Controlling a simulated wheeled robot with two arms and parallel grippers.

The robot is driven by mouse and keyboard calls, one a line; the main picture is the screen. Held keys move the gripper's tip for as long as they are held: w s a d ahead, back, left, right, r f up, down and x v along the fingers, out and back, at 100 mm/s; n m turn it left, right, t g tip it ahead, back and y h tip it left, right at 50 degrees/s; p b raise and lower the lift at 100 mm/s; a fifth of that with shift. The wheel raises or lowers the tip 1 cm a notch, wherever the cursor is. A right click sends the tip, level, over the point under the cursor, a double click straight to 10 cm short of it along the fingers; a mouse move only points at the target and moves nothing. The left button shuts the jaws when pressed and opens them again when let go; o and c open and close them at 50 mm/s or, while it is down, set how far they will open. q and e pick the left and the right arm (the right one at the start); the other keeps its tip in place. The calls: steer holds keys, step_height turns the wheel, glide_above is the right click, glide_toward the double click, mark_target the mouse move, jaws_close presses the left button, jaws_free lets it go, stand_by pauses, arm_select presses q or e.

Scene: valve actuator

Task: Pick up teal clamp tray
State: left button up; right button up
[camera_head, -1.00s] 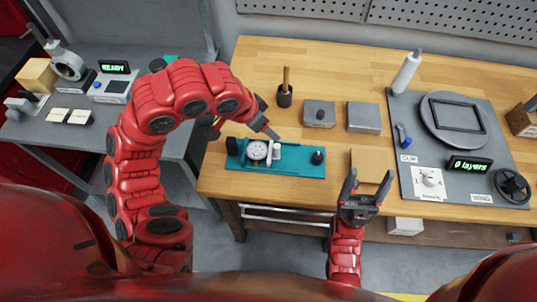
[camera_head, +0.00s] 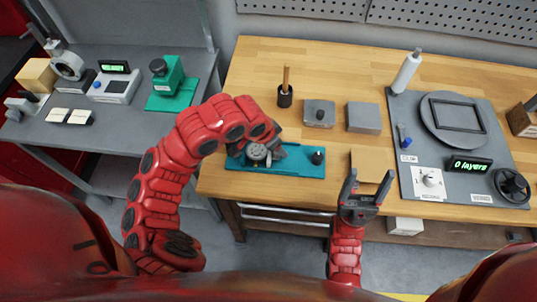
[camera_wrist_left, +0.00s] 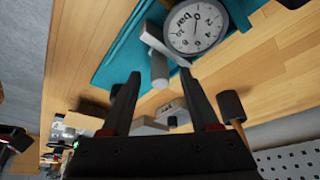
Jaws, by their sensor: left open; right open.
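The teal clamp tray (camera_head: 295,167) lies on the wooden bench near its front edge. It bears a round gauge (camera_head: 257,152) at its left part and a black knob (camera_head: 318,157) at its right end. My left gripper hangs over the left part of the tray, mostly hidden by my arm in the head view. My right gripper (camera_head: 370,182) is open and empty, right of the tray near the bench's front edge.
Behind the tray stand a dark holder with a wooden handle (camera_head: 285,95) and two grey blocks (camera_head: 319,113). A grey panel (camera_head: 405,172) with a turntable and display lies at right. A green fixture (camera_head: 172,85) stands on the left grey table.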

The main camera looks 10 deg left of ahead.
arm_select(q)
steer(key=shift+w+f, duration=0.1)
steer(key=shift+f, duration=0.2)
jaws_close()
stand_by(1.2)
